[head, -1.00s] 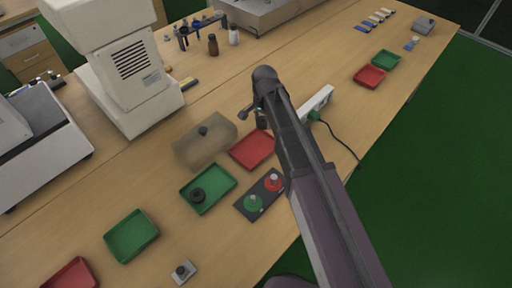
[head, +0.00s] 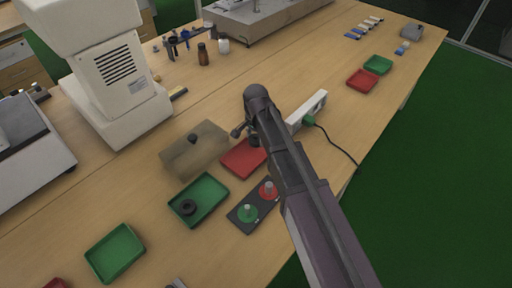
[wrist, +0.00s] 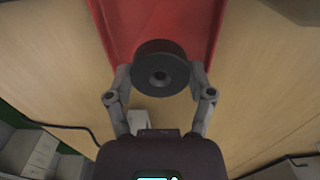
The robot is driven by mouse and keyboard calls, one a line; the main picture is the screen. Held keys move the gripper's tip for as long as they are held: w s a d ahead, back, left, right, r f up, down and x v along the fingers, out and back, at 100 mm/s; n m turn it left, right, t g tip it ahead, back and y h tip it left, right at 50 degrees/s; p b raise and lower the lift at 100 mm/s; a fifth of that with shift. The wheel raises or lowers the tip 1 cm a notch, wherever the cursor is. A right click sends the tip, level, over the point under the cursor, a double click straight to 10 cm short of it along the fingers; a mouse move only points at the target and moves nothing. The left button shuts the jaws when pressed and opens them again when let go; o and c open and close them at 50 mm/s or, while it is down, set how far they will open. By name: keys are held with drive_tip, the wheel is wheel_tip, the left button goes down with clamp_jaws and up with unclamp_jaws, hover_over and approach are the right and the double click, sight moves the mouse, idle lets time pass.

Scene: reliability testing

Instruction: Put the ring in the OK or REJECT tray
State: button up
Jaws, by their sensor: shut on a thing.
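My gripper (wrist: 160,78) is shut on a black ring (wrist: 160,68), which has a small centre hole. The held ring is in front of the red tray (wrist: 205,22) in the wrist view; its height over the tray is hard to tell. In the head view my gripper (head: 251,138) is beside and partly over the red tray (head: 238,160), and the held ring is hard to make out. Left of it is a green tray (head: 212,191) with another black ring (head: 188,207) lying in it. The trays' labels are not readable.
A dark plate with a green peg (head: 247,212) and a red peg (head: 268,190) lies in front of the trays. A tan block with a black knob (head: 195,151) stands behind. A white bar with a cable (head: 308,110) is to the right. Another green tray (head: 116,252) is at lower left.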

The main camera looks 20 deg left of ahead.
sight(256, 150)
idle(0.3)
drive_tip(key=shift+f+b, duration=1.85)
drive_tip(key=shift+f, duration=0.05)
drive_tip(key=shift+f, duration=0.1)
drive_tip(key=o, duration=1)
wheel_tip(256, 150, up, 12)
drive_tip(key=p, duration=1.2)
drive_tip(key=shift+r, duration=0.2)
drive_tip(key=shift+d, duration=0.1)
